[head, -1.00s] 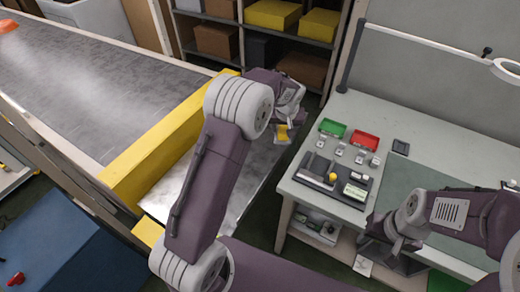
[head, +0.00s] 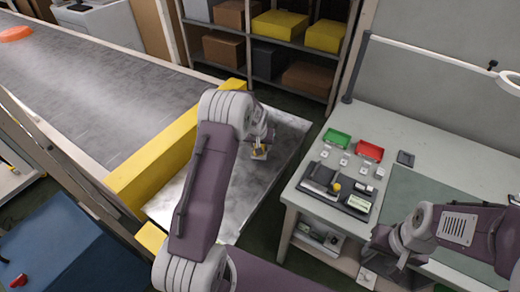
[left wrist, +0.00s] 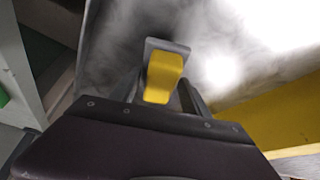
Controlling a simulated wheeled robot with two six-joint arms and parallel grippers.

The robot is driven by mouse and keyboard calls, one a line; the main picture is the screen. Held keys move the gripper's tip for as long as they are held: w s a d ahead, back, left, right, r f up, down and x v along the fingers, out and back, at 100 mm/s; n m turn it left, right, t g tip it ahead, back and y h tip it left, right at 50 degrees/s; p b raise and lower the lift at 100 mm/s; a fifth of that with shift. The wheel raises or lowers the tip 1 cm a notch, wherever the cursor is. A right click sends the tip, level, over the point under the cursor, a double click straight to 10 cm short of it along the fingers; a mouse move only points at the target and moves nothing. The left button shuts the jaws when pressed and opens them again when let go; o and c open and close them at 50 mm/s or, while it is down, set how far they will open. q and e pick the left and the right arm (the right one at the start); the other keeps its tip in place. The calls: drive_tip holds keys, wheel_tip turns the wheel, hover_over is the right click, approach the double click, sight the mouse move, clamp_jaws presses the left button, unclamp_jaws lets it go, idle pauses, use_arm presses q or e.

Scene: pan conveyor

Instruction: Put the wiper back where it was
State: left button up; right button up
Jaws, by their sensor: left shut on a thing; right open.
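The wiper (head: 259,153) has a yellow handle and a pale grey head. In the head view it is small and partly covered by my left gripper (head: 262,143), which holds it over the shiny metal plate (head: 268,185). In the left wrist view the yellow handle (left wrist: 163,77) sits between the fingers of my left gripper (left wrist: 165,92), with the grey head beyond it. I cannot tell whether the wiper touches the plate. My right gripper (head: 402,262) is open and empty near the front of the workbench (head: 440,160).
The conveyor (head: 110,90) with an orange pan (head: 16,34) runs at the left, bordered by a yellow barrier (head: 165,160). The bench carries a dark tray (head: 325,192), a green bin (head: 337,138) and a red bin (head: 369,150). Shelves with boxes (head: 278,24) stand behind.

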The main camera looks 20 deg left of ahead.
use_arm(q)
wheel_tip(320, 180, down, 2)
drive_tip(key=shift+w+f, duration=0.1)
drive_tip(key=shift+f, duration=0.1)
drive_tip(key=shift+f, duration=0.1)
drive_tip(key=o, duration=1.3)
